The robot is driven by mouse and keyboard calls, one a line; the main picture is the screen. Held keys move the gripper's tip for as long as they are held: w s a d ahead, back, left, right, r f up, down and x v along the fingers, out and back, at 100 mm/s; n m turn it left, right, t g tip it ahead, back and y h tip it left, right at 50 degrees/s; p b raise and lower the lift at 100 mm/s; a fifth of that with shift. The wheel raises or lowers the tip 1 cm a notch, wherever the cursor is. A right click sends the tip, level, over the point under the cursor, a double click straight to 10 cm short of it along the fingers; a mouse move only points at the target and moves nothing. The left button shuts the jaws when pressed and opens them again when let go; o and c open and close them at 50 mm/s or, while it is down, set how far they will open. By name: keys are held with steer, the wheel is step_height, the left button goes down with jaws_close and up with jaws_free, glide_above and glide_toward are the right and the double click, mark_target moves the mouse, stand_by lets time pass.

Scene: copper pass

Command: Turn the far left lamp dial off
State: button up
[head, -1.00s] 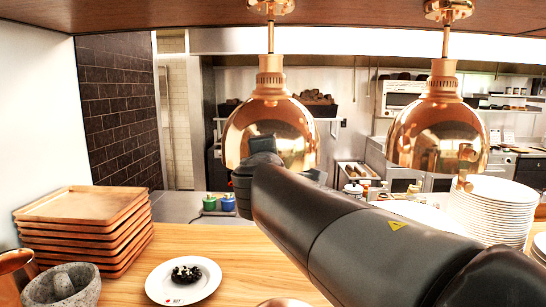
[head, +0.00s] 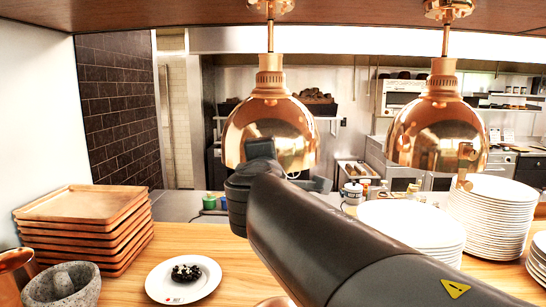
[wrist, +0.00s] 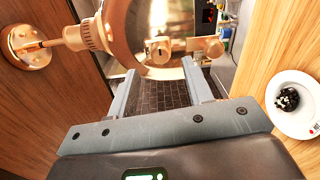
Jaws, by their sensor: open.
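The left copper lamp (head: 238,130) hangs from the shelf above, and my arm covers its lower right part in the head view. In the wrist view the same lamp (wrist: 145,22) shows sideways beyond my fingers. A small copper dial (wrist: 158,50) with a dark mark sits on its side, and a second copper knob (wrist: 207,48) shows right of it. My gripper (wrist: 160,68) is open, its two fingers pointing at the lamp with the dial between and just beyond the tips. I see no contact.
A second copper lamp (head: 420,130) hangs to the right, with its own dial (head: 467,152). Below are stacks of white plates (head: 490,215), copper trays (head: 85,210), a stone mortar (head: 62,287) and a plate (head: 207,287) with dark food.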

steer(key=s, duration=0.5)
steer(key=shift+s, duration=0.4)
steer(key=shift+d, duration=0.1)
steer(key=s+d+f+m+g+h, duration=0.2)
steer(key=d+f+m+g+h, duration=0.15)
steer(key=d+f+m, duration=0.55)
steer(key=s+d+f+m+g+y, duration=0.1)
steer(key=s+d+f+m+g, duration=0.3)
steer(key=s+f, duration=0.3)
steer(key=s+d+f+m+g+y, duration=0.2)
steer(key=s+d+f+m+g, duration=0.2)
steer(key=f, duration=0.9)
steer(key=s+m, duration=0.2)
steer(key=s, duration=0.1)
steer(key=shift+s+d+f+m, duration=0.3)
steer(key=shift+d, duration=0.05)
